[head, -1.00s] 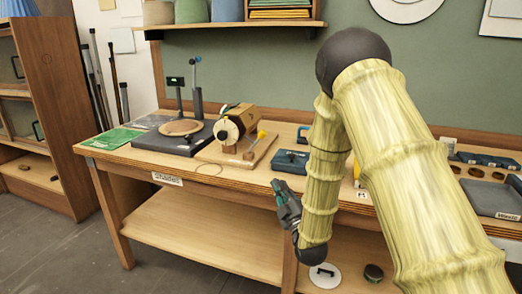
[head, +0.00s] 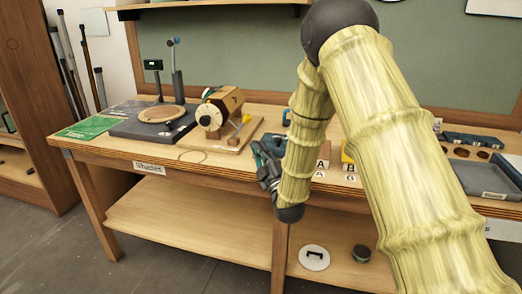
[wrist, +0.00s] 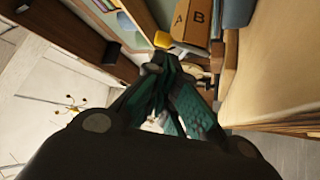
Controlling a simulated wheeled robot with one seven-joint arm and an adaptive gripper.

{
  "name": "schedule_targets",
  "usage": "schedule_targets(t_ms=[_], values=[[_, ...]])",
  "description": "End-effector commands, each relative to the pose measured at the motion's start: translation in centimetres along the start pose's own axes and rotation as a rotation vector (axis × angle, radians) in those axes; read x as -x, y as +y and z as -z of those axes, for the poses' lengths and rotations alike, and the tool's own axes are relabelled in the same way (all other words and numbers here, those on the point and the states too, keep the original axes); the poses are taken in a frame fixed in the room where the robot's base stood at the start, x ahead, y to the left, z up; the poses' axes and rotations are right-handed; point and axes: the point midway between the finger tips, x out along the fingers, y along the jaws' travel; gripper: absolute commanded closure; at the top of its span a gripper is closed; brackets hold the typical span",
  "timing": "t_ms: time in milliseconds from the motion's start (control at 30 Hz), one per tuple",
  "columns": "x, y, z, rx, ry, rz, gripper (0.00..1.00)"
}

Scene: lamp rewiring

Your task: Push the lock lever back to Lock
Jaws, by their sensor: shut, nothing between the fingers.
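A wooden drum device (head: 220,108) with a pale round dial stands on a wooden board on the workbench. A small lever with a yellow knob (head: 246,118) stands at its right side; whether this is the lock lever, and its lettering, I cannot read. My gripper (head: 257,148) is dark and teal, shut and empty. It is at the bench's front edge, right of and nearer than the device, apart from the lever. In the wrist view the shut fingers (wrist: 163,62) point towards a yellow knob-like part (wrist: 175,39) and a brown box marked A and B (wrist: 193,22).
A dark platform with a round wooden disc (head: 160,114) and a green sheet (head: 88,128) lie left of the device. Tiles marked A and B (head: 323,164) and a grey tray (head: 485,180) are to the right. My arm hides part of the bench. A lower shelf (head: 190,225) runs underneath.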

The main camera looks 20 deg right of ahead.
Motion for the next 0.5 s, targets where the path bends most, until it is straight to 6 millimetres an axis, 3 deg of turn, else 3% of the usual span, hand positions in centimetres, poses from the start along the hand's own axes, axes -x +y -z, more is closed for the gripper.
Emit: schedule_targets(t_ms=[500], values=[[-8.3,0.1,0.0,-0.001,-0.001,0.0,1.0]])
